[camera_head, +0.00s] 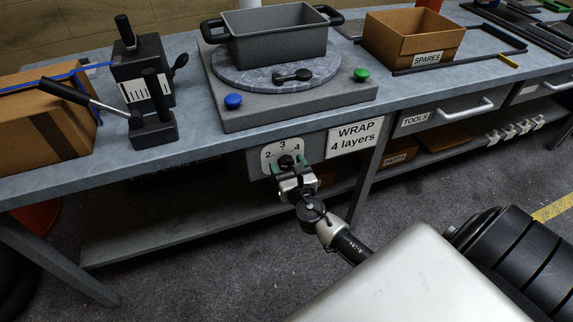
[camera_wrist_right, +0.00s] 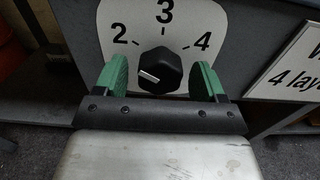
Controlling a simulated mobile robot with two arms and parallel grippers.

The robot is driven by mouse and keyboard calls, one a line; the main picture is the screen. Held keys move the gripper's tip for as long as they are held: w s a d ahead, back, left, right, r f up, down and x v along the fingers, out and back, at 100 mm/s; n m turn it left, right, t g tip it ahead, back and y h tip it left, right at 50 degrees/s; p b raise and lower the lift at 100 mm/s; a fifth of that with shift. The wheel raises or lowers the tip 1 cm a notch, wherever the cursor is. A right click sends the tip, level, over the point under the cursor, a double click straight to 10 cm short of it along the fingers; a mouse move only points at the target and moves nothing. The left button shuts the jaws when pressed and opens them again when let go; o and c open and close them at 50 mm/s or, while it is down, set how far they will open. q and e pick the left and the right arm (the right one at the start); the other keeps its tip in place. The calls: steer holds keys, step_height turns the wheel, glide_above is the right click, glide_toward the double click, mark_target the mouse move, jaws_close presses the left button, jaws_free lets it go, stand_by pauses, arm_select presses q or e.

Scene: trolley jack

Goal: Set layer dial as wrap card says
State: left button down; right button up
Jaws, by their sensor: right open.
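The layer dial is a black knob (camera_head: 285,160) on a white plate (camera_head: 268,155) marked 2, 3 and 4, on the front of the bench. In the right wrist view the knob (camera_wrist_right: 165,66) has a white pointer line aimed left and slightly up, nearest the 2. The wrap card (camera_head: 354,136) to its right reads "WRAP 4 layers"; its edge also shows in the right wrist view (camera_wrist_right: 295,75). My right gripper (camera_head: 287,166) is open, its green fingers on either side of the knob, with gaps visible. My left gripper is out of view.
Above the dial, a grey turntable base (camera_head: 300,112) carries a dark pot (camera_head: 280,45), with blue and green buttons. A lever device (camera_head: 145,85) and cardboard box (camera_head: 50,125) stand left, a SPARES box (camera_head: 410,40) right. A bench leg (camera_head: 368,175) stands right of the dial.

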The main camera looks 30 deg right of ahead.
steer(key=shift+w, duration=0.3)
steer(key=c, duration=0.9)
